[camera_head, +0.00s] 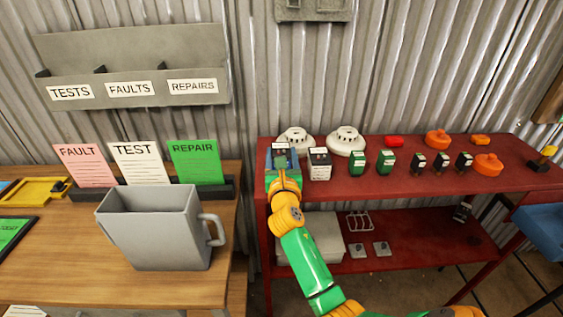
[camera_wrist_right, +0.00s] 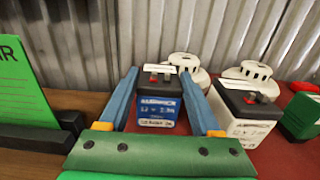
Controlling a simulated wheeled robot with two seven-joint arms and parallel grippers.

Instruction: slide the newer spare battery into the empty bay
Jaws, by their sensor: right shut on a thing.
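My right gripper (camera_head: 283,170) is at the left end of the red shelf, with its arm coming up from below. Its blue fingers (camera_wrist_right: 164,100) are closed on both sides of a blue battery (camera_wrist_right: 158,112) with a black top and red terminal. In the head view the gripper mostly hides this battery (camera_head: 280,148). A white battery (camera_wrist_right: 246,118) with a black top stands just to its right, also in the head view (camera_head: 319,166). The label dates are too small to read. I cannot make out an empty bay. My left gripper is not in view.
The red shelf (camera_head: 400,183) also holds white round detectors (camera_head: 346,139), green blocks (camera_head: 357,162), small black blocks and orange domes (camera_head: 488,164). Left is a wooden table (camera_head: 70,260) with a grey jug (camera_head: 150,232) and a card rack (camera_head: 215,188).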

